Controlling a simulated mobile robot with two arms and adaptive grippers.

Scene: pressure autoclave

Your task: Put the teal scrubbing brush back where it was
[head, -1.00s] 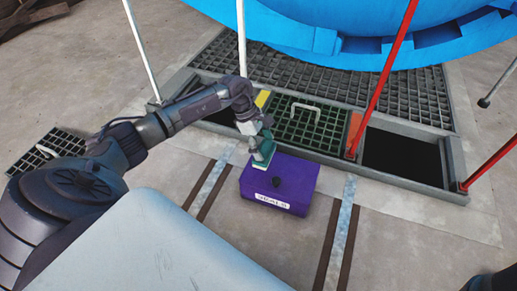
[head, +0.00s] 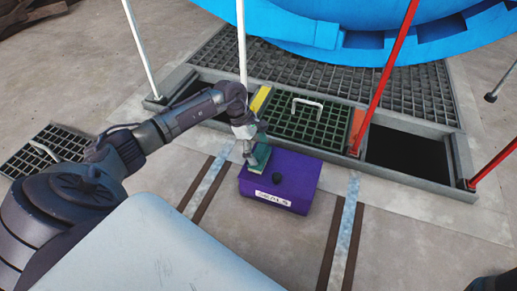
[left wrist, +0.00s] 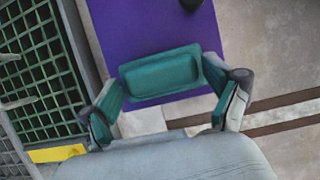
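The teal scrubbing brush (head: 262,158) is on the far left part of the purple box's lid (head: 298,182). In the left wrist view the brush (left wrist: 160,74) lies across the picture just past my fingertips, over the purple lid.
The box has a dark round knob (head: 277,178) and a white label. Behind it are a green grating with a white handle (head: 308,102), a yellow strip, open dark pits (head: 405,155) and red and white posts. A loose grating (head: 45,150) lies at left.

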